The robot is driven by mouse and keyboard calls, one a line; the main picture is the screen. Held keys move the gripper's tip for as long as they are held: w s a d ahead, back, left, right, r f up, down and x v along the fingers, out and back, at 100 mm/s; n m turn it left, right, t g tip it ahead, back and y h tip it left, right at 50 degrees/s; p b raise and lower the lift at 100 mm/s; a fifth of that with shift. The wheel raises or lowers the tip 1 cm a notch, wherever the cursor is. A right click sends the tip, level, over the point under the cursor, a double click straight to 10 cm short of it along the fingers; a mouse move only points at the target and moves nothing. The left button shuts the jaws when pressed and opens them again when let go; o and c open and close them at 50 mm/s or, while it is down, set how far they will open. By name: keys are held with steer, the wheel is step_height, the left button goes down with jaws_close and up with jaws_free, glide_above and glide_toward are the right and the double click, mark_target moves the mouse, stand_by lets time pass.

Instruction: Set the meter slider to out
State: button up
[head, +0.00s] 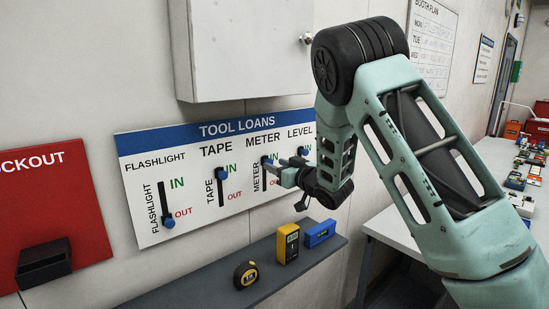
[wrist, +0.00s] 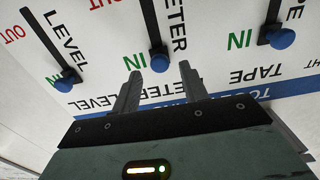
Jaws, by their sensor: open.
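The white Tool Loans board (head: 190,205) hangs on the wall with several vertical slots and blue knobs. The meter slider knob (wrist: 159,60) is at the IN end of its slot; it also shows in the head view (head: 267,161), close to my fingers. My gripper (wrist: 158,70) is open, with one fingertip on each side of the meter knob, seen upside down in the wrist view. Whether the fingers touch the knob, or how deep they reach, I cannot tell. In the head view my gripper (head: 279,170) partly covers the meter slot's surroundings and OUT label.
The tape knob (head: 221,174) and level knob (head: 303,151) flank the meter, both at IN. The flashlight knob (head: 169,222) is at OUT. Below, a grey shelf (head: 215,280) holds a tape measure (head: 246,275), yellow meter (head: 288,244) and blue level (head: 320,234). A cabinet (head: 245,50) hangs above.

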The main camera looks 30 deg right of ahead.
steer(key=shift+w+a, duration=0.2)
steer(key=shift+w, duration=0.75)
jaws_close()
step_height(320, 180, down, 10)
steer(key=b, duration=0.9)
steer(key=shift+r, duration=0.15)
jaws_free()
